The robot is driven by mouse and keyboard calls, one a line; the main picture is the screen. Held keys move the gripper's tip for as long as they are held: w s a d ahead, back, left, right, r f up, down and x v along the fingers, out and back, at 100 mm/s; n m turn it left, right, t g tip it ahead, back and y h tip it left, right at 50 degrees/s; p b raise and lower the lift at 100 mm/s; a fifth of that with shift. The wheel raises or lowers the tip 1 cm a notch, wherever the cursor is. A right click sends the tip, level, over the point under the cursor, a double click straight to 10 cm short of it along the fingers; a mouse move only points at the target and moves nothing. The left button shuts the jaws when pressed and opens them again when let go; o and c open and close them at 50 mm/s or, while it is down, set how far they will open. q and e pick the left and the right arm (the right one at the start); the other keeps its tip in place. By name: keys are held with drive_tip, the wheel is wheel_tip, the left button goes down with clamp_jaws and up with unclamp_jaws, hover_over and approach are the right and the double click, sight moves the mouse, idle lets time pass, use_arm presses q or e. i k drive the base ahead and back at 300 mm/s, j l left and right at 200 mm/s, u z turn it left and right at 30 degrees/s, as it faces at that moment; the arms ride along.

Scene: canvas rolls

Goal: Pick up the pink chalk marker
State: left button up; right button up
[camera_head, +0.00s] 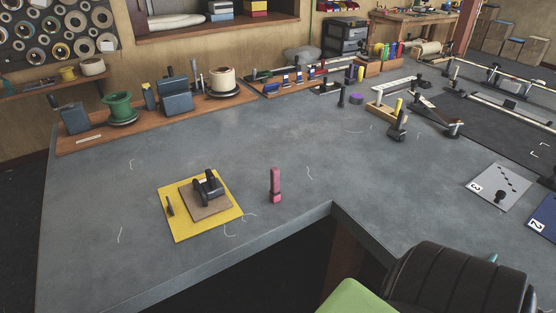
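Neither my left gripper nor my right gripper shows in the head view.
A black tool (208,187) sits on a brown pad on the yellow mat. A wooden shelf with a green spool (119,109) and grey boxes runs along the back. The table around the marker is clear except for thin threads.

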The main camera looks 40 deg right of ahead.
sight(276, 193)
drive_tip(key=j+z, duration=0.1)
drive_tip(key=z, duration=0.3)
drive_tip(key=j+z, duration=0.1)
drive_tip(key=z, duration=0.3)
drive_tip(key=j+z, duration=0.15)
drive_tip(key=z, duration=0.25)
drive_tip(key=j+z, duration=0.15)
drive_tip(key=z, duration=0.25)
